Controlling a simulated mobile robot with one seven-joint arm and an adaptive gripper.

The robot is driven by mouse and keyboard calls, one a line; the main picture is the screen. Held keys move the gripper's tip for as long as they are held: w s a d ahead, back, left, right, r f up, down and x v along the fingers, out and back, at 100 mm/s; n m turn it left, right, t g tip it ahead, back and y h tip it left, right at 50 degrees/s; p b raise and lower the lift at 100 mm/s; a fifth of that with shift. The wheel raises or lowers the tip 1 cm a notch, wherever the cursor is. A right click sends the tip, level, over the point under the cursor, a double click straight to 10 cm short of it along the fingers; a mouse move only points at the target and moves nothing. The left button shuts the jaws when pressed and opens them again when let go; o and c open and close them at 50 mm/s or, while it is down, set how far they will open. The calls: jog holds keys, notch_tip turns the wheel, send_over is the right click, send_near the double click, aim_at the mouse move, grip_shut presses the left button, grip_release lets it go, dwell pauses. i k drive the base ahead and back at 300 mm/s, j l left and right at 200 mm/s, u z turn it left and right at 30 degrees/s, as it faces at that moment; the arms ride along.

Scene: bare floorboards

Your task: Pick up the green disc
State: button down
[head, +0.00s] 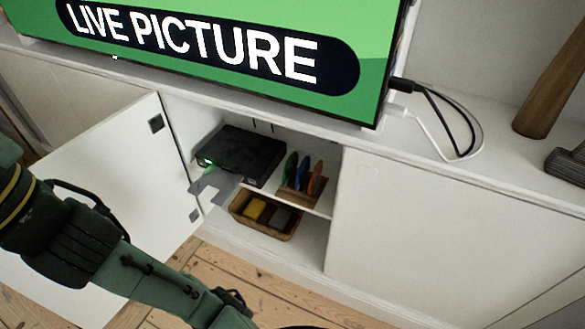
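The green disc (290,166) stands upright in a small wooden rack (298,192) on the shelf of the open cabinet. It is the leftmost disc there, beside a blue disc (304,172) and an orange disc (316,178). My arm crosses the lower left and runs out of the bottom edge, well in front of the shelf. I cannot make out my gripper's fingers in this view.
A black box (238,152) with a green light is left of the rack; a grey flat piece (214,184) juts from its front. A basket (266,232) sits below. An open white door (110,190) stands at left. A television and cables are above.

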aim_at(291, 163)
jog(key=j, duration=1)
jog(key=j+z, duration=0.15)
jog(key=j, duration=0.85)
jog(key=k, duration=0.05)
